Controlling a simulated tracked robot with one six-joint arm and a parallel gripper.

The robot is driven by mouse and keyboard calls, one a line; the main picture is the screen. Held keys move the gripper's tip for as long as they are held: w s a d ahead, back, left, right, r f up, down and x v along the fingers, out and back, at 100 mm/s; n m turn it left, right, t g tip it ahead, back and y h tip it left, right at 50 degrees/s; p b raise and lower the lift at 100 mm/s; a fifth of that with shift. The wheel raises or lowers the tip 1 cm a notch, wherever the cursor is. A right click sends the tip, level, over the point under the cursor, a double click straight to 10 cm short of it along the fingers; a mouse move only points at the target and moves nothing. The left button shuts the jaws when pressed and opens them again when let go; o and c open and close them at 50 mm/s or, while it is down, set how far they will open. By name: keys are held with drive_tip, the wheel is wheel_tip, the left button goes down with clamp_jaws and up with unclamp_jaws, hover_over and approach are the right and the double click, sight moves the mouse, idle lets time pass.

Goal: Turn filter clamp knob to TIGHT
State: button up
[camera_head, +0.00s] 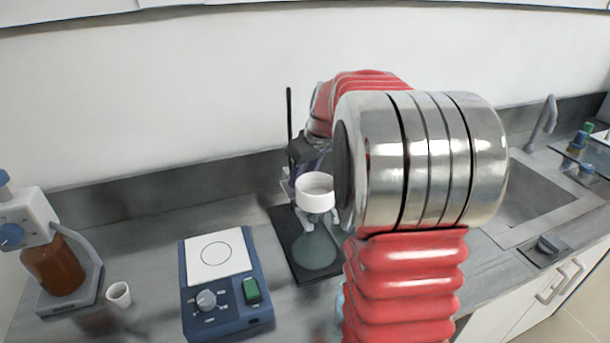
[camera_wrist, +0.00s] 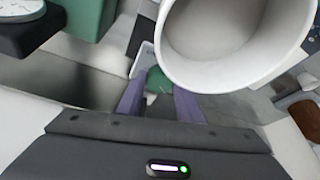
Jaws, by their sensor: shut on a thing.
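My gripper (camera_head: 302,170) reaches behind the funnel at clamp height, partly hidden by my arm. In the wrist view, its purple fingers (camera_wrist: 159,100) are closed around a small green part, which I take as the clamp knob (camera_wrist: 158,80). The knob's marking and setting cannot be read. The funnel (camera_wrist: 215,85) fills the upper right of the wrist view, close beside the fingers.
A blue hotplate (camera_head: 226,310) with a white top is left of the flask. A small white cup (camera_head: 119,293) and a device with a brown bottle (camera_head: 55,265) are farther left. A sink (camera_head: 530,200) is at right. The back wall is close behind the stand.

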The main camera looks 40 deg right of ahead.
drive_tip(key=m, duration=0.2)
drive_tip(key=m+h, duration=0.1)
drive_tip(key=m, duration=0.1)
drive_tip(key=m+h, duration=0.1)
drive_tip(key=m, duration=0.1)
drive_tip(key=shift+w+a+r+m, duration=0.1)
drive_tip(key=shift+w+a+m, duration=0.2)
drive_tip(key=shift+a+m, duration=0.1)
drive_tip(key=m+g+h, duration=0.1)
drive_tip(key=m, duration=0.2)
drive_tip(key=m+g+h, duration=0.1)
drive_tip(key=m, duration=0.2)
drive_tip(key=shift+w+a, duration=0.1)
drive_tip(key=shift+w, duration=0.1)
drive_tip(key=m+g, duration=0.1)
drive_tip(key=m, duration=0.2)
drive_tip(key=m+g, duration=0.1)
drive_tip(key=m, duration=0.2)
drive_tip(key=shift+w+h, duration=0.2)
drive_tip(key=shift+h, duration=0.2)
drive_tip(key=m+g, duration=0.1)
drive_tip(key=m, duration=0.1)
drive_tip(key=m+g, duration=0.1)
drive_tip(key=m, duration=0.2)
drive_tip(key=shift+w+y, duration=0.1)
drive_tip(key=shift+y, duration=0.2)
drive_tip(key=shift+d+g, duration=0.2)
drive_tip(key=shift+g, duration=0.1)
